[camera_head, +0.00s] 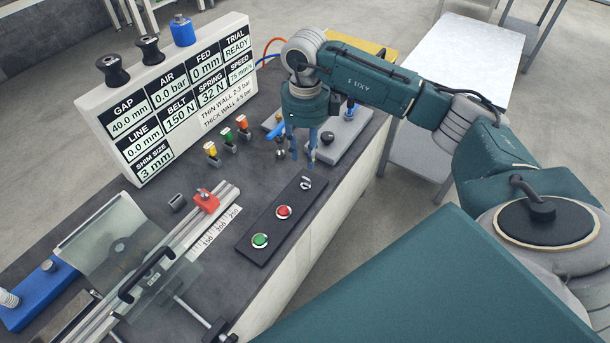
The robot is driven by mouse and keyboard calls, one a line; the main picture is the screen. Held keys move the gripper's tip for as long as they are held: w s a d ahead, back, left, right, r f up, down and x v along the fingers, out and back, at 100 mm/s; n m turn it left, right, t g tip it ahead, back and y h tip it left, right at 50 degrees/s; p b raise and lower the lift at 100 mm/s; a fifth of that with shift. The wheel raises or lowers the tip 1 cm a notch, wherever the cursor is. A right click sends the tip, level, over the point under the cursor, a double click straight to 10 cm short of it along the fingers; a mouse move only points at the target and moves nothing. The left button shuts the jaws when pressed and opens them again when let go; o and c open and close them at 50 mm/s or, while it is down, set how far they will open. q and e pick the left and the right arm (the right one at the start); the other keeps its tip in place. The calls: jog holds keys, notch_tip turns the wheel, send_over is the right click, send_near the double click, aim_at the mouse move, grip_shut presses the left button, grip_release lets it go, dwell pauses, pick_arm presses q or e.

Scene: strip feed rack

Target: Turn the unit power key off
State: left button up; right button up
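A dark control panel (262,240) lies on the bench, with a small metallic key switch (306,183) at its far end. The key is too small for me to tell which way it is turned. A red button (283,212) and a green button (260,240) sit on the same panel. My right gripper (303,164) points down just beyond the key, its blue fingers apart with nothing seen between them. It looks clear of the key, though its exact height is hard to tell. My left gripper is not in view.
A display board (172,98) stands at the back left. Coloured toggles (227,135) and a grey block with a black knob (335,135) stand near the gripper. A rail with a red clamp (206,201) lies left of the panel.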

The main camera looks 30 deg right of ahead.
aim_at(305, 185)
notch_tip(305, 185, down, 9)
jog(key=p, duration=0.2)
jog(key=shift+a+r+p, duration=0.15)
jog(key=shift+p, duration=0.2)
jog(key=shift+f, duration=0.6)
grip_shut()
